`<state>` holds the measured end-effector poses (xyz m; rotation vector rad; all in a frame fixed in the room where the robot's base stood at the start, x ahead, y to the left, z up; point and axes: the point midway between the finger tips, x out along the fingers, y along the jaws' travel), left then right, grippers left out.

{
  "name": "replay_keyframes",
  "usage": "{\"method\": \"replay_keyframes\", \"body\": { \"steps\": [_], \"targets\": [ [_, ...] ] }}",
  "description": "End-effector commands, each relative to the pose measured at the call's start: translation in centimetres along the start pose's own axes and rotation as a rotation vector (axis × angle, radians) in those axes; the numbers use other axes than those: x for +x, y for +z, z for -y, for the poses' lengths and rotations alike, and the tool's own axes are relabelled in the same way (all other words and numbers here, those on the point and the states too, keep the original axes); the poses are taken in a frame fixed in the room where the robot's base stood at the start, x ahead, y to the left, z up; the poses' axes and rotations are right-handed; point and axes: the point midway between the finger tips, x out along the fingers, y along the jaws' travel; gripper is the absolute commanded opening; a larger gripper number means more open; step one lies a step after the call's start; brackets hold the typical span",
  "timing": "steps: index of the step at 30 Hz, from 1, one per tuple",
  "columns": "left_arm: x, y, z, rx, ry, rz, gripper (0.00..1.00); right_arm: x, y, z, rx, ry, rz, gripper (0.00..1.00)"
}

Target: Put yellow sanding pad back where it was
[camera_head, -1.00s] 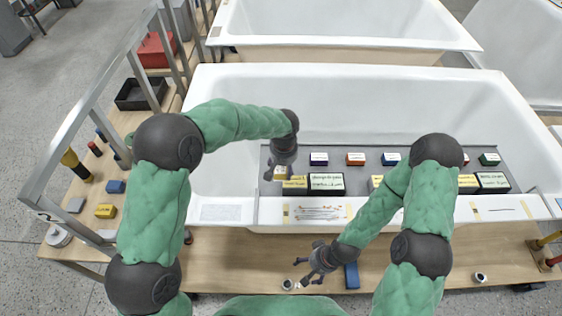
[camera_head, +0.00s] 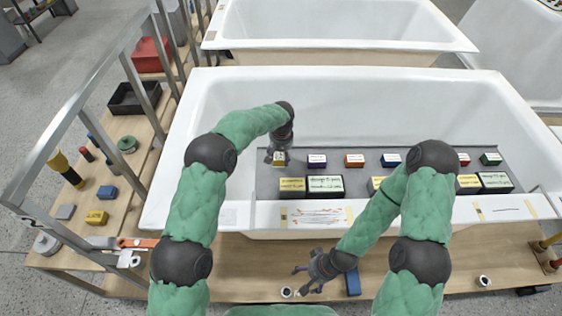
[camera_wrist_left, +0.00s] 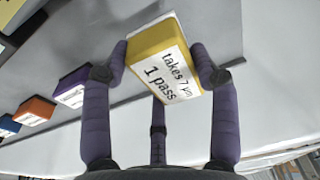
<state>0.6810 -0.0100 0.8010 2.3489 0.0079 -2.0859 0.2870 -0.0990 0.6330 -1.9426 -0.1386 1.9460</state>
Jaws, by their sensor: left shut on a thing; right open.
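The yellow sanding pad (camera_head: 279,159) is held in my left gripper (camera_head: 279,154), at the left end of a row of coloured pads over the grey board. In the left wrist view the yellow pad (camera_wrist_left: 160,58) shows a white label reading "takes 7 µm 1 pass". The fingers of my left gripper (camera_wrist_left: 160,66) are shut on its two sides. I cannot tell whether the pad touches the board. The purple pad (camera_head: 317,160) stands to its right, a gap away. My right gripper (camera_head: 305,283) is open and empty over the wooden bench.
The grey board (camera_head: 335,150) lies in the white bathtub (camera_head: 420,100). Along the row stand orange (camera_head: 354,160), blue (camera_head: 391,160), red (camera_head: 464,159) and green (camera_head: 490,159) pads. Nearer are yellow (camera_head: 292,188) and black-and-white (camera_head: 325,187) labelled blocks. A blue block (camera_head: 353,280) lies beside my right gripper.

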Motion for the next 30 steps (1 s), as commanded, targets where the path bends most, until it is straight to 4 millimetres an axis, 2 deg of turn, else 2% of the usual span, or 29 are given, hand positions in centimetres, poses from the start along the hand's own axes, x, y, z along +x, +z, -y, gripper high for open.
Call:
{"method": "replay_keyframes", "body": {
  "steps": [8,14,26,27,29,30],
  "targets": [
    [1.3,-0.8,0.0,-0.001,0.001,-0.001,0.30,0.4,0.0,-0.2,0.000,0.000,0.000,0.84],
    [4.1,-0.5,0.0,-0.001,0.000,-0.001,0.30,1.9,-0.1,-0.7,0.000,0.000,0.000,0.84],
    [4.4,-0.4,0.0,-0.001,0.001,-0.002,0.30,1.9,-0.1,-0.7,0.000,0.000,0.000,0.84],
    [4.4,-0.4,0.0,-0.001,0.001,-0.002,0.66,1.9,-0.1,-0.7,0.000,0.000,0.000,0.84],
    [4.4,-0.4,0.0,-0.001,0.000,-0.001,0.83,1.9,-0.1,-0.7,0.000,0.000,0.000,0.84],
    [4.4,-0.4,0.0,-0.001,0.000,-0.001,0.84,1.9,-0.1,-0.7,0.000,0.000,0.000,0.84]
  ]
}}
